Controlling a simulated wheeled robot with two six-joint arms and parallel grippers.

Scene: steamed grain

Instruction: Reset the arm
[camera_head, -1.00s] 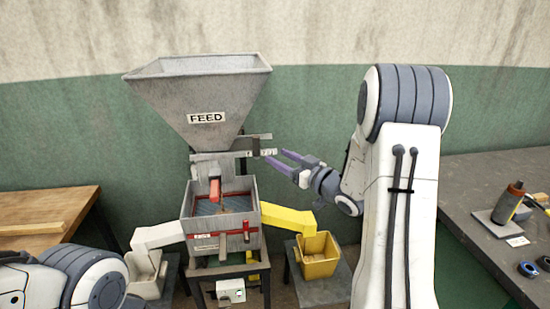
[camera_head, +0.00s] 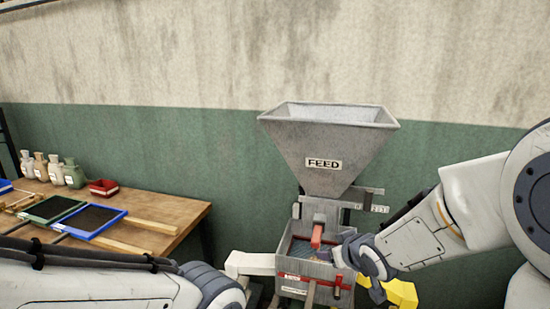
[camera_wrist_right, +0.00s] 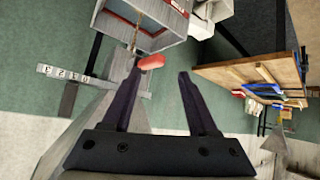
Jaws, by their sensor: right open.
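My right arm (camera_head: 440,220) reaches in from the right, with its wrist (camera_head: 365,258) in front of the lower right part of the grain machine. In the right wrist view my right gripper (camera_wrist_right: 160,73) is open, with nothing between its two dark fingers. A red block-shaped part (camera_wrist_right: 152,62) of the machine shows just beyond the left fingertip; I cannot tell if they touch. My left arm (camera_head: 100,285) crosses the lower left of the head view, and its gripper is out of view.
The grey feed hopper (camera_head: 325,135) stands above the machine's box (camera_head: 290,282), partly behind my right wrist. A yellow chute (camera_head: 402,293) is mostly hidden. At left, a wooden table (camera_head: 165,212) holds a blue tray (camera_head: 98,236), a red bin (camera_head: 103,188) and several bottles.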

